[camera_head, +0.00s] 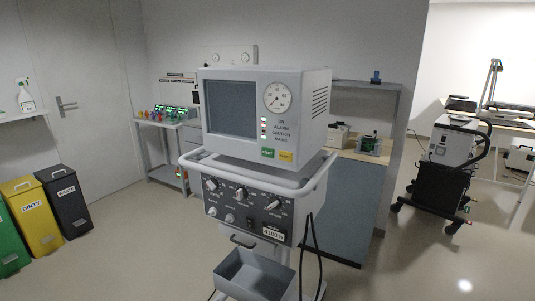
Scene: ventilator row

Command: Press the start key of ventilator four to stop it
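A grey-white ventilator (322,140) stands on a wheeled cart in the centre of the head view. Its upper box has a dark blank screen (231,107), a round dial gauge (277,98) and a column of small indicators. A green key (267,152) and a yellow key (285,156) sit at the lower right of its front; their lettering is too small to read surely. The lower panel (238,212) has several knobs and a small unit plate (273,234), not clearly legible. My gripper is not in view.
A handrail (250,178) surrounds the ventilator below its box, and an open grey bin (254,274) hangs lower down. A counter (340,220) stands behind. Yellow (32,215) and dark (66,195) bins line the left. Another wheeled machine (450,150) stands right. Floor on both sides is clear.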

